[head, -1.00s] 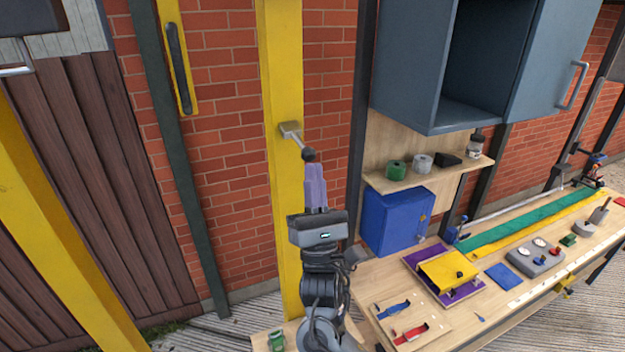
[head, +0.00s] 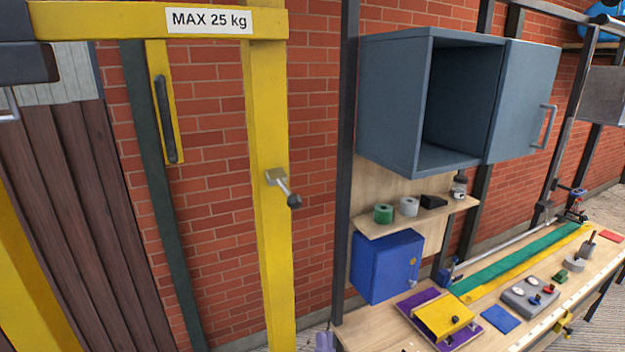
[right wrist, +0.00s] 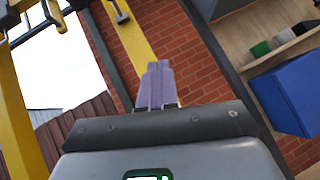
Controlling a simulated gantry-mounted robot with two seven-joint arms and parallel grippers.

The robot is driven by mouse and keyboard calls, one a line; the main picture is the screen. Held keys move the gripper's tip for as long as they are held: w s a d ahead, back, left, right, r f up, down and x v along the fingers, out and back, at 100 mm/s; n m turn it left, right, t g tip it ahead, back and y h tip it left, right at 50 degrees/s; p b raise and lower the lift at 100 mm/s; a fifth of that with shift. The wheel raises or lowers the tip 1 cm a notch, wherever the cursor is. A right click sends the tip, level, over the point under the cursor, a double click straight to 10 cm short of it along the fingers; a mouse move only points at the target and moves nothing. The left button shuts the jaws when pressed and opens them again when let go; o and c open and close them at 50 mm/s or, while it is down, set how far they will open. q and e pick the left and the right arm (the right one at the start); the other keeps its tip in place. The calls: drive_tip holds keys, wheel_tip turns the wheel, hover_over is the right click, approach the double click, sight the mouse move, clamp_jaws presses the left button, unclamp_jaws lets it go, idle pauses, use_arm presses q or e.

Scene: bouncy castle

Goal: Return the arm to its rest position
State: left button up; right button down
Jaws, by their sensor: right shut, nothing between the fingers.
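My right gripper (right wrist: 158,82) shows in the right wrist view with its two purple fingers pressed together and nothing between them. In the head view only the tips of its purple fingers (head: 324,341) show at the bottom edge, left of the workbench. A lever with a dark knob (head: 283,187) sticks out from the yellow post, well above the gripper in the head view. The gripper is apart from it. My left gripper is not in view.
The workbench (head: 374,328) stands at the right with a yellow box (head: 443,317) and a control box (head: 530,297). A blue cabinet (head: 385,266) stands below a shelf. A grey wall cabinet (head: 388,105) hangs above. The brick wall is at the back.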

drive_tip(key=s+d+f+m+g+h+p, duration=0.1)
drive_tip(key=s+d+f+m+g+p, duration=0.2)
drive_tip(key=s+d+f+m+g, duration=0.5)
drive_tip(key=s+d+f+m+g+h+p, duration=0.1)
drive_tip(key=s+d+f+m+g+p, duration=0.1)
drive_tip(key=s+d+f+m+g, duration=0.55)
drive_tip(key=s+d+m+g, duration=0.1)
drive_tip(key=s+m+g, duration=0.2)
drive_tip(key=s+d+f+m+g+p, duration=0.1)
drive_tip(key=s+d+f+m+g, duration=0.1)
drive_tip(key=s+m, duration=0.8)
drive_tip(key=shift+s+d+m+g+y, duration=0.4)
drive_tip(key=shift+s+d+g, duration=0.2)
drive_tip(key=shift+s+g, duration=0.5)
